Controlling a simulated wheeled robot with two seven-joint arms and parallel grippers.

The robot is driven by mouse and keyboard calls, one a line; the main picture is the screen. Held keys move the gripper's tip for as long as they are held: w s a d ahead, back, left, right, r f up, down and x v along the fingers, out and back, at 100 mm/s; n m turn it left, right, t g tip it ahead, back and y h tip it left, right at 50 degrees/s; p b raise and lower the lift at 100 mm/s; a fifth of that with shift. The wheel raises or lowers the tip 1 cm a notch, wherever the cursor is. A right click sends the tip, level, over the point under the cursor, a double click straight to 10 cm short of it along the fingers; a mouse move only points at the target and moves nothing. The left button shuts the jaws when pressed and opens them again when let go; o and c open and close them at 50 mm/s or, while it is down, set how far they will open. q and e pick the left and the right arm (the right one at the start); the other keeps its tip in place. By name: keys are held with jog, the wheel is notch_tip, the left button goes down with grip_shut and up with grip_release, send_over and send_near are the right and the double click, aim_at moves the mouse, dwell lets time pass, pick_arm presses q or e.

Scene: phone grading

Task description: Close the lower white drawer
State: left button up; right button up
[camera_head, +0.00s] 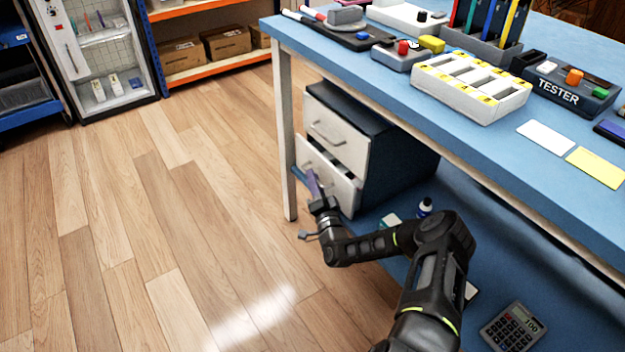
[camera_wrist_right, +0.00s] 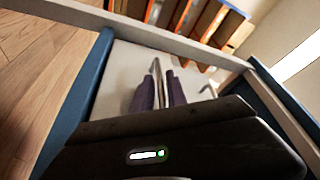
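The lower white drawer (camera_head: 342,190) is in the dark cabinet under the blue table in the head view. It stands out a little, with a dark gap above its front. The closed-looking upper drawer (camera_head: 334,132) is above it. My right gripper (camera_head: 313,184) is at the left part of the lower drawer's front and hides some of it. In the right wrist view, the purple fingers (camera_wrist_right: 162,82) are close together against a pale panel (camera_wrist_right: 118,70). A thin light strip shows between them; contact and grip are unclear. My left gripper is out of view.
A white table leg (camera_head: 286,130) stands just left of the cabinet. The blue lower shelf (camera_head: 400,275) carries a small bottle (camera_head: 424,207) and a calculator (camera_head: 513,327). The blue tabletop (camera_head: 350,75) overhangs the cabinet. The wooden floor (camera_head: 180,220) at left is clear.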

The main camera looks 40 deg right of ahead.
jog(key=shift+x, duration=0.75)
grip_shut()
dwell(0.9)
